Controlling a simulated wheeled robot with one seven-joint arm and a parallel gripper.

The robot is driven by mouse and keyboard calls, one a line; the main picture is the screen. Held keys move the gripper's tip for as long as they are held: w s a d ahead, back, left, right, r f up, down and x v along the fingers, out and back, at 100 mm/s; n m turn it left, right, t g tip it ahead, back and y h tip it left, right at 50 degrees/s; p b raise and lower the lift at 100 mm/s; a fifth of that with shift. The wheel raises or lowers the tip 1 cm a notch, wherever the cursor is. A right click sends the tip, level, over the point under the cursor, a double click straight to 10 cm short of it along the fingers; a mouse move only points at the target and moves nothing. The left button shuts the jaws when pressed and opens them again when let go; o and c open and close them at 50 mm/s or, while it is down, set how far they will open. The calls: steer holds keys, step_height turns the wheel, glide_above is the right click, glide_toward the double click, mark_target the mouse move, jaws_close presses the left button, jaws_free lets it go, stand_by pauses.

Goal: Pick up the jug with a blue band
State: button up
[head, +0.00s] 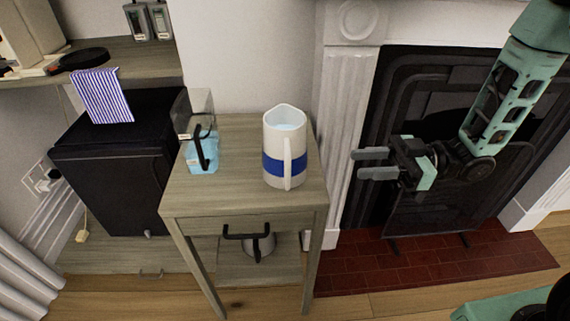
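The jug with a blue band (276,163) is white and stands upright on a small wooden side table (237,192). Its white handle faces me, and something pale blue shows inside its mouth. My gripper (372,163) is to the right of the jug, apart from it, in front of the fireplace. Its two grey fingers point left with a gap between them and hold nothing.
A clear container with a black handle and blue contents (203,154) stands left of the jug. A metal pot (260,245) sits on the table's lower shelf. A black cabinet (115,165) is at left. The white mantel column (349,135) rises between table and gripper.

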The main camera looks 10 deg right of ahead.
glide_toward(285, 154)
steer(key=a+f, duration=0.1)
steer(key=a, duration=0.1)
steer(key=a+f, duration=0.1)
steer(key=a, duration=0.1)
steer(key=a+f, duration=0.1)
steer(key=a, duration=0.1)
steer(key=shift+w+f, duration=0.15)
steer(key=shift+w, duration=0.05)
steer(key=shift+s+a+r+b, duration=0.1)
steer(key=shift+a+b, duration=0.1)
steer(key=shift+a, duration=1.15)
steer(key=shift+a+r+b, duration=0.1)
steer(key=shift+a+b, duration=0.05)
steer(key=shift+a, duration=1.2)
jaws_close()
steer(key=shift+r, duration=0.1)
